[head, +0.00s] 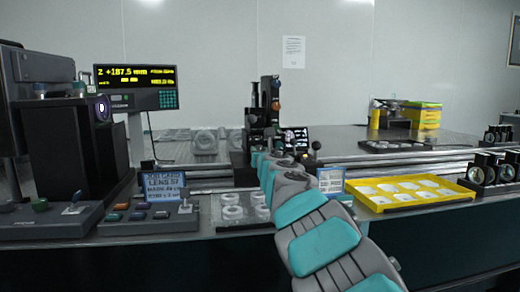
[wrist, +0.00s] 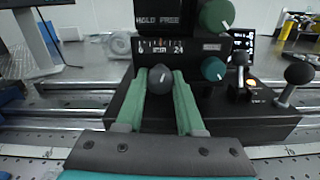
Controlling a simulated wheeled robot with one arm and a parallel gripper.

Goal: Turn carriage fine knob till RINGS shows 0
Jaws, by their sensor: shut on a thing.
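In the wrist view my gripper (wrist: 160,78) has its two green fingers on either side of a dark grey round knob (wrist: 159,79) with a white mark, shut on it. The knob is low on the front of the black carriage (wrist: 128,110) and appears to be the carriage fine knob. In the head view my arm hides the knob. The readout (head: 137,87) at the back left shows Z +187.5 in yellow; its smaller text, including any RINGS value, is too small to read.
Two green knobs, upper (wrist: 216,15) and lower (wrist: 213,69), are right of the held knob. A ball-topped lever (wrist: 298,77) stands further right. The carriage sits by metal rails (wrist: 60,100). A yellow tray (head: 457,190) lies right of my arm in the head view.

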